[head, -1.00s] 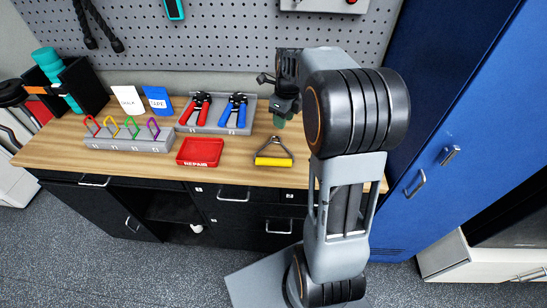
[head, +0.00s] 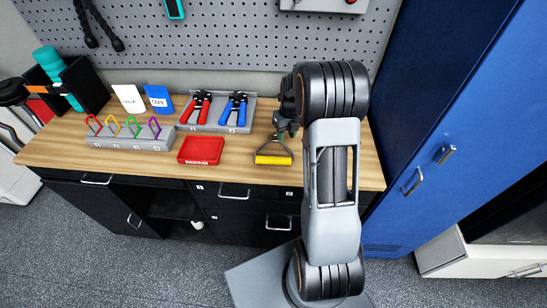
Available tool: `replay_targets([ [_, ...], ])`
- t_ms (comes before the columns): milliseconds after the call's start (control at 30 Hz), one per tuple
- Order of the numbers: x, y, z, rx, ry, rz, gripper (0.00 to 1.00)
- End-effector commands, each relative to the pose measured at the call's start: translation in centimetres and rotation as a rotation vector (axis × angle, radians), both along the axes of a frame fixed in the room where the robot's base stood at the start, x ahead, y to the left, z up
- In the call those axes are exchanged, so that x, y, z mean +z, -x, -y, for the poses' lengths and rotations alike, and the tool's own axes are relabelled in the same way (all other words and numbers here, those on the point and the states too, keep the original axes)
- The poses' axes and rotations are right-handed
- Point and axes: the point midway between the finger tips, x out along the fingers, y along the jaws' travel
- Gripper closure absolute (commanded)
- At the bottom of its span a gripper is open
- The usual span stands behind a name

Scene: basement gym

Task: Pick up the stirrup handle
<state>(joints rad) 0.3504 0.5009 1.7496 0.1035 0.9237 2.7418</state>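The stirrup handle (head: 273,158) lies on the wooden workbench, right of the red tray. It has a yellow grip bar at the near side and a dark triangular frame at the far side. My gripper (head: 284,131) is at the far end of the handle's frame, over or close to it, and partly covers the frame's apex. The fingers are small and dark, and part of the gripper is behind my arm. I cannot tell whether the fingers touch the frame or how far apart they are.
The red tray (head: 201,151) sits left of the handle. Behind it a grey holder (head: 247,122) carries red and blue hand grippers. A grey rack (head: 128,140) with coloured loops stands further left. The blue cabinet (head: 440,110) rises close on the right.

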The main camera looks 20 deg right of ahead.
Motion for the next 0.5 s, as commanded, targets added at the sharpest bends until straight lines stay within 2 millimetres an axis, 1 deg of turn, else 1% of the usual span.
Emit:
replay_targets([
  [133,-0.9,0.0,-0.1,0.001,-0.001,-0.002,0.62],
  [333,-3.7,0.1,-0.3,0.002,-0.001,-0.002,0.62],
  [500,-5.1,0.1,-0.4,0.002,0.000,-0.001,0.62],
])
